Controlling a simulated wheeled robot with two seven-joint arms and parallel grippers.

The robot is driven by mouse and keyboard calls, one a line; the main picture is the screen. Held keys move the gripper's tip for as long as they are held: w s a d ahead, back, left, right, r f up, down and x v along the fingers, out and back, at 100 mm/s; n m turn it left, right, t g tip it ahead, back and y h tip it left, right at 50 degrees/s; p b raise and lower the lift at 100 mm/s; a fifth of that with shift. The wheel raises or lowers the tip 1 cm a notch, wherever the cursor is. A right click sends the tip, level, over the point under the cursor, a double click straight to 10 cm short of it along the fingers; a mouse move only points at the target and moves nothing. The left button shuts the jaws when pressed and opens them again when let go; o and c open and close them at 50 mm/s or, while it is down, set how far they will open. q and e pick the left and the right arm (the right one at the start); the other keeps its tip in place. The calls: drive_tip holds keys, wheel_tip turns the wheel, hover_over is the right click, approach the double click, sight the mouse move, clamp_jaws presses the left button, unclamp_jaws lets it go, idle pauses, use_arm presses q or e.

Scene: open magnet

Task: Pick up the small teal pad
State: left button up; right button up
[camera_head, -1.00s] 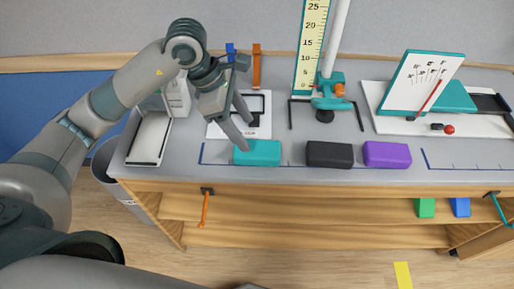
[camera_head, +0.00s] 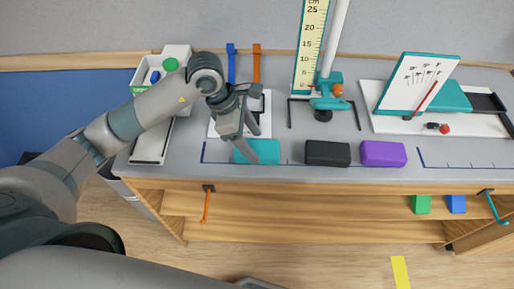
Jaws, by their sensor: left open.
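The small teal pad (camera_head: 267,152) lies flat on the grey tabletop near its front edge, the leftmost of three pads in a row. My left gripper (camera_head: 254,146) is over the left part of the teal pad, fingers pointing down and apart, with nothing between them. One finger covers part of the pad; whether it touches the pad cannot be told. My right gripper is not in view.
A black pad (camera_head: 328,153) and a purple pad (camera_head: 383,153) lie to the right of the teal one. A ruler stand (camera_head: 328,103) and a tilted white board (camera_head: 414,83) stand behind. A white box (camera_head: 176,53) is at back left.

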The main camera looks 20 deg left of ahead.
sight(257, 147)
use_arm(q)
drive_tip(key=shift+p+x, duration=0.6)
drive_tip(key=shift+x, duration=1.1)
drive_tip(key=shift+c, duration=0.6)
drive_tip(key=c, duration=0.7)
